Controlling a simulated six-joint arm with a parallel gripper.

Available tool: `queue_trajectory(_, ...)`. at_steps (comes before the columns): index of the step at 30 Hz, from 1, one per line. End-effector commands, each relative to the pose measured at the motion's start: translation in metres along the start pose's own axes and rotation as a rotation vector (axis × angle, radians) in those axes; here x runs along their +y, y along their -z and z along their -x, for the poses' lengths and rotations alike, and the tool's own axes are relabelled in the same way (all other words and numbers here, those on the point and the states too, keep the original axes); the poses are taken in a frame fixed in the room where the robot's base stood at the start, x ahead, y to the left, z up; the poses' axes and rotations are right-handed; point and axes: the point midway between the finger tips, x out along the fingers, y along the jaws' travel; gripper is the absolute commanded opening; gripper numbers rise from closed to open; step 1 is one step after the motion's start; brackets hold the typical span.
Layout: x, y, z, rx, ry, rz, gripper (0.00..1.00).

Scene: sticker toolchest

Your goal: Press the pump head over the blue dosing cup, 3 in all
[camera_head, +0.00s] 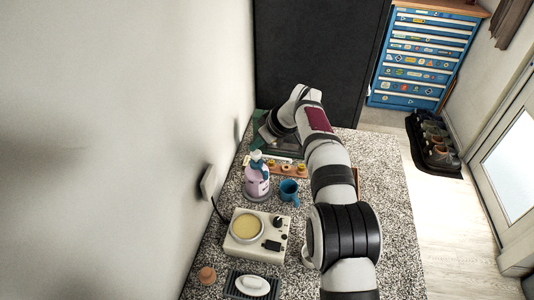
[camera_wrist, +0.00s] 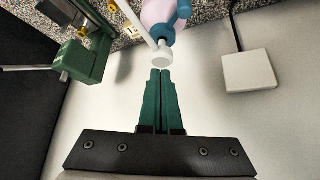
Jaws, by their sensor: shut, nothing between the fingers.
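The pump bottle (camera_head: 257,182) has a lavender body and a teal pump top (camera_head: 257,158), and stands upright on the speckled counter near the wall. The blue dosing cup (camera_head: 289,190) stands just right of it. In the wrist view the bottle (camera_wrist: 157,11) is at the top edge, with teal parts and a white round piece (camera_wrist: 160,56) below it. My gripper (camera_wrist: 161,71) is shut and empty, its green fingertips close to that white piece in the picture. Whether they touch cannot be told. In the head view the fingers are not clear.
A cream device with a yellow round plate (camera_head: 246,227) and a white soap-like piece on a dark rack (camera_head: 253,285) are nearer. A wooden strip with small knobs (camera_head: 289,168) lies behind the cup. A green metal device (camera_wrist: 87,60) and a wall outlet (camera_wrist: 250,70) flank my gripper.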

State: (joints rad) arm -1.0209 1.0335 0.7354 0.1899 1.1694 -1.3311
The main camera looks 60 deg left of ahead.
Motion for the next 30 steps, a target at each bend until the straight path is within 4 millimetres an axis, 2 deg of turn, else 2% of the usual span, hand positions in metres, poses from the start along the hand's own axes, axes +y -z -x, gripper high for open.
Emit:
queue_trajectory(16,0.000,-0.012,-0.016,-0.001,0.001,-0.002,0.00)
queue_trajectory(24,0.000,-0.011,-0.015,-0.002,0.001,-0.001,0.00)
queue_trajectory(30,0.000,-0.003,-0.004,0.000,0.001,0.000,0.00)
